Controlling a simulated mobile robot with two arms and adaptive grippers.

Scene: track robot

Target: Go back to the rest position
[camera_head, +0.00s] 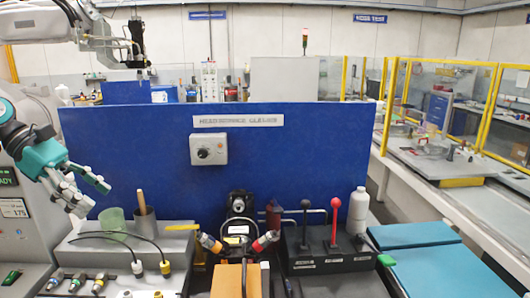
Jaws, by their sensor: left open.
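My left gripper (92,197) comes in from the left edge on a teal and black wrist. Its pale jointed fingers are spread apart, with nothing between them. It hangs in the air in front of the left part of the blue panel (300,165), above and left of a green translucent cup (115,219). My right gripper does not show in the picture.
Cables and connectors lie in front. A red-knobbed lever (335,215), a black lever (305,217) and a white bottle (358,210) stand at the right. Teal mats (440,270) lie far right.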

